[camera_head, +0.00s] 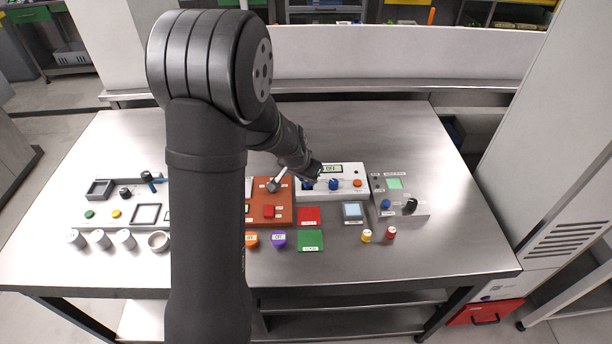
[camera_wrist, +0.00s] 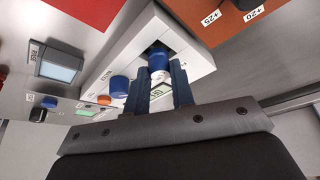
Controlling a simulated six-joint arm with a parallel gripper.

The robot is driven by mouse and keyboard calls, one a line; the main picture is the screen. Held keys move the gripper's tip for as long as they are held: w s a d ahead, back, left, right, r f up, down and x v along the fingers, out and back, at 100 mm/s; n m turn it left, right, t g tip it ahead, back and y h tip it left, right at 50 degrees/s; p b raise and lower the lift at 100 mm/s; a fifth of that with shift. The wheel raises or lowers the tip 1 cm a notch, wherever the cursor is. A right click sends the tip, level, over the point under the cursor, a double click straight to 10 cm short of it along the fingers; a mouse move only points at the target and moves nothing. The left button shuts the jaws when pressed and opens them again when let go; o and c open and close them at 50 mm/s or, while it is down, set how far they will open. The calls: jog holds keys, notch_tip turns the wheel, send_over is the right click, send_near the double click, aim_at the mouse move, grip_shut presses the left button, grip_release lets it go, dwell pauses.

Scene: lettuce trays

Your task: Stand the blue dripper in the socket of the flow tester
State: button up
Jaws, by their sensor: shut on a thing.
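The flow tester is a white box (camera_head: 347,190) with a display, a blue knob (camera_head: 334,184) and an orange button, right of the table's middle. It also shows in the wrist view (camera_wrist: 196,58), with its knob (camera_wrist: 118,87). The blue dripper (camera_wrist: 158,60) is between my fingertips, at the dark socket opening at one end of the tester. My gripper (camera_wrist: 161,76) is shut on it. I cannot tell whether the dripper's lower end is inside the socket or just above it. In the head view my gripper (camera_head: 313,172) largely hides dripper and socket.
An orange-brown device (camera_head: 285,213) stands close left of the tester, a grey one (camera_head: 412,209) close right. Red (camera_head: 308,213) and green (camera_head: 310,237) squares and small orange, purple, yellow and red pieces lie in front. The table behind the tester is clear.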

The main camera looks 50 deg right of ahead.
jog(key=shift+f, duration=0.45)
jog(key=o, duration=1)
jog(key=shift+o, duration=0.2)
jog(key=shift+r, duration=3.75)
jog(key=shift+r, duration=0.1)
notch_tip(320, 180, up, 10)
